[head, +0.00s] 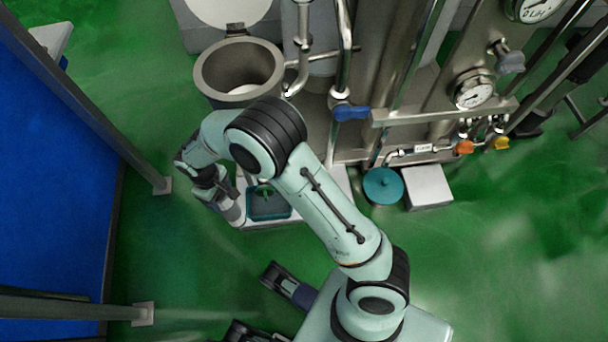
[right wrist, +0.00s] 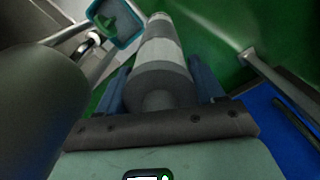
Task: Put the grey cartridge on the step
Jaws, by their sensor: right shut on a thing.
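The grey cartridge (right wrist: 165,62), a cylinder with lighter and darker bands, is between the two blue-grey fingers of my right gripper (right wrist: 163,85) in the right wrist view. The gripper is shut on it, and the cartridge points away from the palm. In the head view my right gripper (head: 222,198) is at the left end of my bent arm, with the cartridge (head: 234,213) beside a teal tray (head: 268,216). A low white block (head: 428,186) stands on the floor at the right; I cannot tell whether it is the step.
The teal tray, with a green thing in it, rests on a white platform (head: 325,200) partly hidden by my arm. A steel pot (head: 208,75) stands behind. A round teal lid-like thing (head: 383,186) is beside the block. Green floor is open at lower right; blue panels stand left.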

